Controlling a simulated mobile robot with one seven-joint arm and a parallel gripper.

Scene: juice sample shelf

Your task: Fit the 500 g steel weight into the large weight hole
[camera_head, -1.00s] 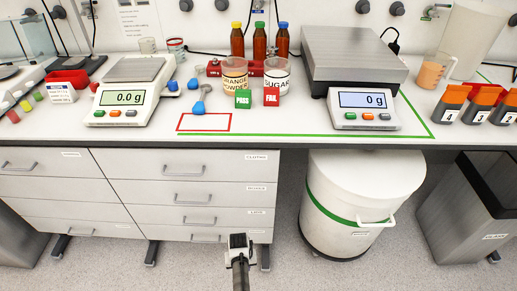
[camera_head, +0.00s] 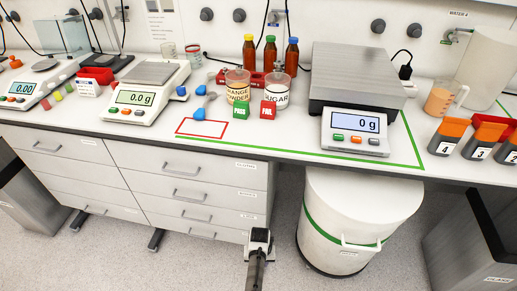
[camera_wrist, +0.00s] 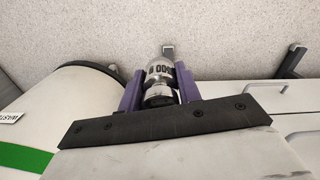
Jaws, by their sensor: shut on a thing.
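My gripper (camera_head: 259,235) is low in front of the drawers in the head view, away from the bench top. In the wrist view its purple fingers (camera_wrist: 158,92) are shut on a shiny steel weight (camera_wrist: 161,73). Dark lettering on the weight reads as upside down and ends in "00 g"; the full number is hard to make out. The weight is clear of any surface, over the floor. I cannot make out the large weight hole in any view.
The drawer cabinet (camera_head: 185,185) and a white bin with a green band (camera_head: 345,220) stand beneath the bench. On the bench are a large scale (camera_head: 357,75), a smaller scale (camera_head: 145,92), two powder cups and bottles.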

